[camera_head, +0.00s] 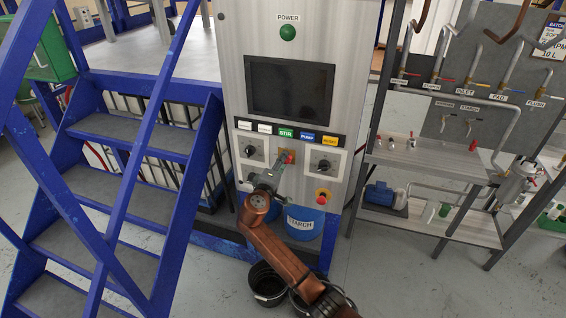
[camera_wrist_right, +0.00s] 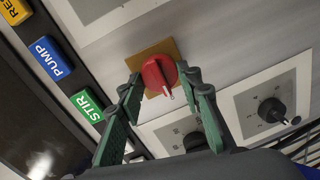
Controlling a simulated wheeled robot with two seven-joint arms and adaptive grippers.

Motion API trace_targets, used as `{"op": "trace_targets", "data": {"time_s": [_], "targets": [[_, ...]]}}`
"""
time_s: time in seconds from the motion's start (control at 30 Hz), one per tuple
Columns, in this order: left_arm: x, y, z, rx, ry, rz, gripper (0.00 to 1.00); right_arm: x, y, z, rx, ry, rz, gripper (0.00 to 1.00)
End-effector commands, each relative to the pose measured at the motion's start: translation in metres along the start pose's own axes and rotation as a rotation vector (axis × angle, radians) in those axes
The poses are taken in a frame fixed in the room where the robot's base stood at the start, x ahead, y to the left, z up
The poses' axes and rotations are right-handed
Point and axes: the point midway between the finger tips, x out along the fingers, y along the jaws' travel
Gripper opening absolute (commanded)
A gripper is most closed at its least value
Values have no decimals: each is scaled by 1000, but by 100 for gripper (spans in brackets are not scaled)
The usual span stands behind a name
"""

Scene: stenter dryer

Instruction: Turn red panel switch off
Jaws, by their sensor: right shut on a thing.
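The red panel switch (camera_head: 290,157) sits on a small orange-yellow plate on the front of the grey control cabinet (camera_head: 300,24), below the row of coloured buttons. In the wrist view the red switch (camera_wrist_right: 157,74) shows its raised grip, with a pale mark at its lower end. My right gripper (camera_head: 281,164) is at the panel and partly covers the plate. In the wrist view the green fingers of my right gripper (camera_wrist_right: 163,82) stand on either side of the switch, shut on it. My left gripper is not in view.
Black rotary knobs (camera_head: 324,165) flank the switch, and a red button (camera_head: 322,195) sits lower right. The STIR button (camera_head: 285,133) is just above. Blue stairs (camera_head: 130,200) stand left, a pipe rack (camera_head: 425,175) right. Blue starch drums (camera_head: 305,222) and black buckets (camera_head: 267,287) are below.

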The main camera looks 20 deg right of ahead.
Motion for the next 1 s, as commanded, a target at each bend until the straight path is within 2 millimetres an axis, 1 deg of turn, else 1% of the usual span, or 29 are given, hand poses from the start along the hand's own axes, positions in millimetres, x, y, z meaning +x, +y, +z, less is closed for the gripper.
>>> {"op": "trace_targets", "data": {"time_s": [0.2, 0.23, 0.5, 0.8, 0.87, 1.0], "targets": [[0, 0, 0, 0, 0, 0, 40, 0, -1, 0, -3, -1, -1, 8], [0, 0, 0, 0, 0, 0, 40, 0, -1, 0, -3, -1, -1, 33], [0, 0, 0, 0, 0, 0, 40, 0, 0, 0, -1, 0, -1, 51], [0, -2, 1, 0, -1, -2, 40, -3, 0, 0, 0, 1, 0, 51], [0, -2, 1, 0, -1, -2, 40, -8, -1, 0, 0, 2, -1, 51], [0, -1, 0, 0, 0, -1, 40, -30, -2, -1, 3, 3, -3, 51]]}}
